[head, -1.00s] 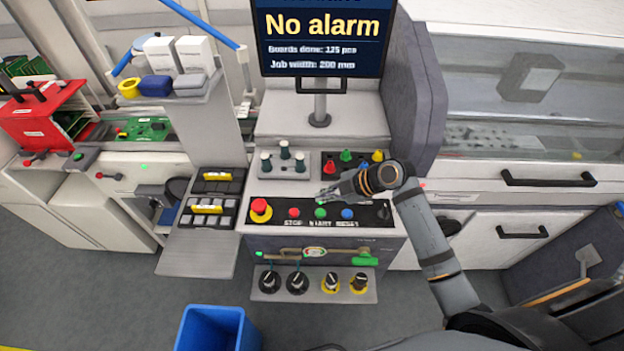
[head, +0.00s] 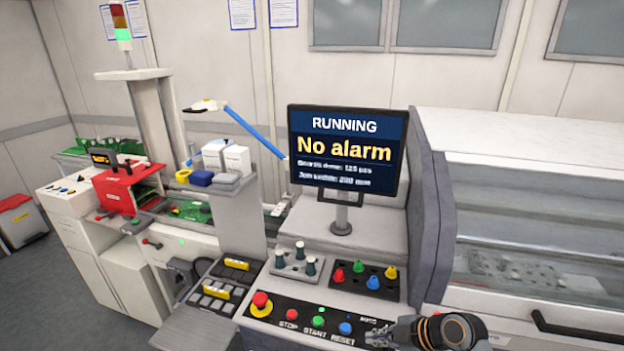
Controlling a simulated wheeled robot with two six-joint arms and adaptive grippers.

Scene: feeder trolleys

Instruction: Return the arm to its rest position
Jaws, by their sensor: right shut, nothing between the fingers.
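My right gripper (head: 380,337) shows at the bottom of the head view, shut and empty. It is at the right end of the button panel (head: 272,312), to the right of the blue RESET button (head: 345,328). Its arm comes in from the lower right, with only the wrist part showing. I cannot tell whether the fingers touch the panel. The green START button (head: 318,321), red STOP button (head: 292,314) and red emergency knob (head: 261,300) are uncovered. The screen (head: 345,150) reads "RUNNING" and "No alarm". My left gripper is out of view.
Behind the panel stand a holder with grey-topped pegs (head: 296,262) and a black block with red, green, blue and yellow pegs (head: 365,277). A glass-fronted machine (head: 540,230) is on the right. A red rack (head: 130,188) is at the left. The signal tower (head: 122,32) shows green.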

